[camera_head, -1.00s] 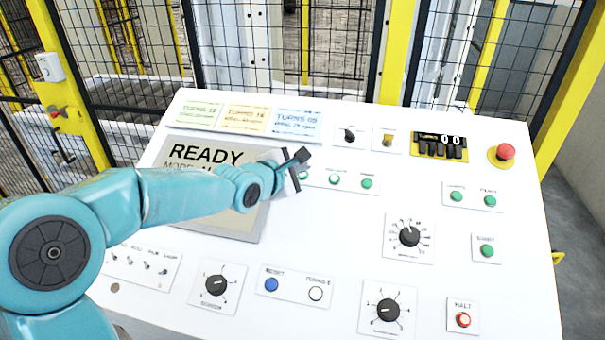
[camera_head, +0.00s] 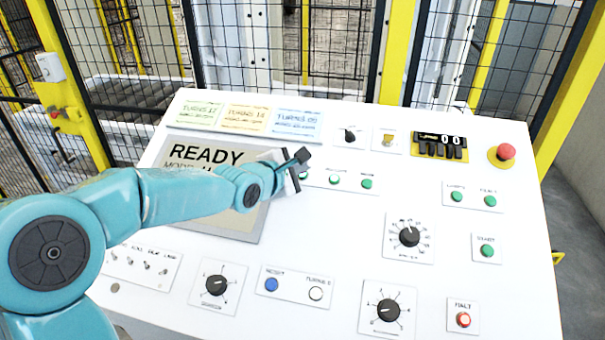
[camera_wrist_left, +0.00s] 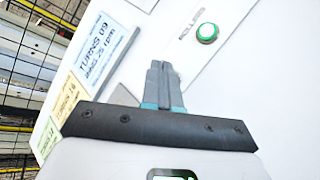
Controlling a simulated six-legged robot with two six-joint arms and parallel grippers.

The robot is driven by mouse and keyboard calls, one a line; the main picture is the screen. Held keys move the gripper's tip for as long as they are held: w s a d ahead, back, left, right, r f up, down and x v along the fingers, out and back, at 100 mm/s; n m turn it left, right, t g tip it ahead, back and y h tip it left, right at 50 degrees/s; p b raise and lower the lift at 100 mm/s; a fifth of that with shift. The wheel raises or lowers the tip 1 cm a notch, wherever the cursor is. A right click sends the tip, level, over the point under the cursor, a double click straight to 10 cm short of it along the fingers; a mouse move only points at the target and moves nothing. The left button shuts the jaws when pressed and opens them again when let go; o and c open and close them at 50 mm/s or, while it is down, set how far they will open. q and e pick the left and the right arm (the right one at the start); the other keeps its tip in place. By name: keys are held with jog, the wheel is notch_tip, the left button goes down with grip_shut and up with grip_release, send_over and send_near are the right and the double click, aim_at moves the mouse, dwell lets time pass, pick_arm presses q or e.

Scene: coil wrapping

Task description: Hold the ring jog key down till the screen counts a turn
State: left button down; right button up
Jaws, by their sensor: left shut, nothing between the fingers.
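My left gripper (camera_head: 303,156) is shut and empty, over the left end of a row of green keys right of the screen. In the left wrist view its closed fingertips (camera_wrist_left: 163,70) point at the key plate. I cannot tell whether they touch a key. One green key (camera_head: 305,174) shows partly beside the gripper; a middle key (camera_head: 334,178) and a right key (camera_head: 367,183) are clear. Their labels are too blurred to read in the head view. The screen (camera_head: 205,220) reads READY, with a mode line below partly hidden by my arm. My right gripper is out of view.
Three cards, green (camera_head: 197,113), yellow (camera_head: 247,120) and blue (camera_head: 297,123), lie above the screen. A red mushroom button (camera_head: 505,152) is at the far right. Knobs and switches fill the lower white panel (camera_head: 340,235). Yellow-framed mesh fencing stands behind.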

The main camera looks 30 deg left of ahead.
pick_arm(q)
jog(key=shift+f, duration=0.1)
dwell(0.3)
jog(key=shift+w+f, duration=0.2)
jog(key=shift+f, duration=0.15)
